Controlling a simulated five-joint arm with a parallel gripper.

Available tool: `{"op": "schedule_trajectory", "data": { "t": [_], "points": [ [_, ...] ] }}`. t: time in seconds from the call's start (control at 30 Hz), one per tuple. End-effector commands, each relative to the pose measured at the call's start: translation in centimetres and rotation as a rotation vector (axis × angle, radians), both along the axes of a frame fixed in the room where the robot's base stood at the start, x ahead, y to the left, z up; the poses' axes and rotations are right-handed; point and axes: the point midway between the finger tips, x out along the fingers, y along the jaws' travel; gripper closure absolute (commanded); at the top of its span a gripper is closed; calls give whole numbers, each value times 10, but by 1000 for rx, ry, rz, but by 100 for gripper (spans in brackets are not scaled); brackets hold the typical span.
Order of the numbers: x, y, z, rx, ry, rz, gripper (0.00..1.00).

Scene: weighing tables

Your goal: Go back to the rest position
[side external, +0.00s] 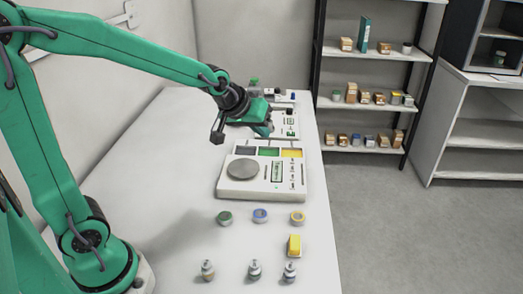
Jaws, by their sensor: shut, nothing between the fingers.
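My gripper (268,129) hangs at the end of my green arm, above the far part of the white table (180,150). It is shut and holds nothing. It is just behind the scale (232,190) in the picture and partly covers a second white device (290,120) further back. The scale has a round grey plate and a panel with grey, green and yellow patches.
A yellow block (294,245) and three small metal weights (254,269) are nearer. Shelves (365,90) stand right, beyond the table.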

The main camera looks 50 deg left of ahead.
Motion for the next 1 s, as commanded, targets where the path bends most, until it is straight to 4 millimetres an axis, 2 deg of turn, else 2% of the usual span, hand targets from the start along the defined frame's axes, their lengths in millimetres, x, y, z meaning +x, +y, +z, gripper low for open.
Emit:
{"op": "schedule_trajectory", "data": {
  "t": [0.1,0.3,0.7,0.83,1.0],
  "points": [
    [-28,-2,14,33,17,-47,100],
    [-74,-4,28,86,57,-125,100],
    [-167,-8,37,183,134,-286,100],
    [-189,-8,35,206,154,-328,100],
    [-206,-9,33,222,171,-360,100]
  ]
}}
